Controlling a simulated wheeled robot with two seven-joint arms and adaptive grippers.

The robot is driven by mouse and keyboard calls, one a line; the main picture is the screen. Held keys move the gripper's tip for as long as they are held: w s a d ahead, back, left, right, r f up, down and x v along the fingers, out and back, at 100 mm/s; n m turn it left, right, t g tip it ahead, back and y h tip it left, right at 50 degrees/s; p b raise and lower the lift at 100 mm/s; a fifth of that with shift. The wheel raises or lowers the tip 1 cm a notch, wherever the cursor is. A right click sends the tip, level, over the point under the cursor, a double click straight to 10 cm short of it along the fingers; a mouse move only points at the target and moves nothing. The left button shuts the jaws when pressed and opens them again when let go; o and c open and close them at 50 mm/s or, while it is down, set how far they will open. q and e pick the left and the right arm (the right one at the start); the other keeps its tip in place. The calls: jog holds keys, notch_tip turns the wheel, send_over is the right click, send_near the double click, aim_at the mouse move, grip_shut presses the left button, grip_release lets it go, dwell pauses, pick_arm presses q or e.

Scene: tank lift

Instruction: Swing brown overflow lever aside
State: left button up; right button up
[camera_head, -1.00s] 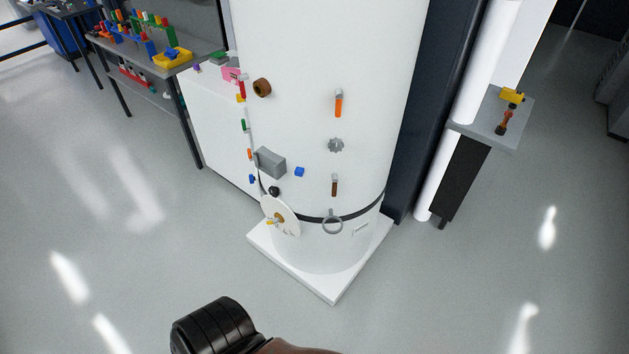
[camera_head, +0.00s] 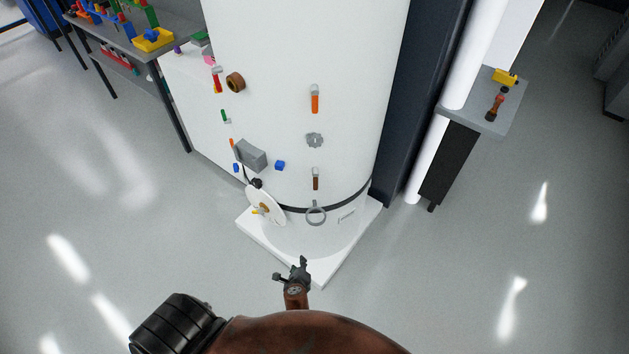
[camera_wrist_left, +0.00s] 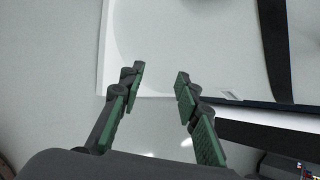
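The brown overflow lever (camera_head: 316,182) hangs straight down on the lower front of the white tank (camera_head: 300,60), with a grey piece at its top. An orange lever (camera_head: 315,102) is higher up, with a grey gear-shaped knob (camera_head: 314,140) between them. My left gripper (camera_head: 292,270) is below and in front of the tank, over the base's front corner, clear of the brown lever. In the left wrist view its green-padded fingers (camera_wrist_left: 158,84) are apart with nothing between them. My right gripper is not in view.
A grey ring (camera_head: 316,213) is just under the brown lever. A white disc (camera_head: 264,204), a grey box (camera_head: 251,154) and a blue block (camera_head: 280,165) sit to its left. A grey shelf (camera_head: 505,118) stands at right. Floor in front is clear.

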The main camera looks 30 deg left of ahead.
aim_at(316, 185)
pick_arm(q)
jog(key=w+d+r+m+t+y+p, duration=0.1)
jog(key=w+r+m+t+y, duration=0.35)
jog(key=r, duration=1.25)
jog(key=w+r+m+t+y+p, duration=0.15)
jog(key=w+r+m, duration=0.45)
jog(key=r, duration=1.1)
jog(key=shift+n+h, duration=0.3)
jog(key=shift+n, duration=0.25)
jog(key=x, duration=0.4)
jog(key=d+x, duration=0.1)
jog(key=x, duration=0.1)
jog(key=shift+w+a+f+b, duration=0.1)
jog(key=shift+w+a+b, duration=0.15)
jog(key=shift+w+b, duration=0.25)
jog(key=shift+x, duration=0.85)
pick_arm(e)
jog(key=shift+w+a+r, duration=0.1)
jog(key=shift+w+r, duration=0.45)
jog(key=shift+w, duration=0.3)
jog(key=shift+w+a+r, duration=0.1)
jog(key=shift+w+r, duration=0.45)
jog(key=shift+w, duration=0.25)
pick_arm(q)
jog(key=shift+c, duration=0.2)
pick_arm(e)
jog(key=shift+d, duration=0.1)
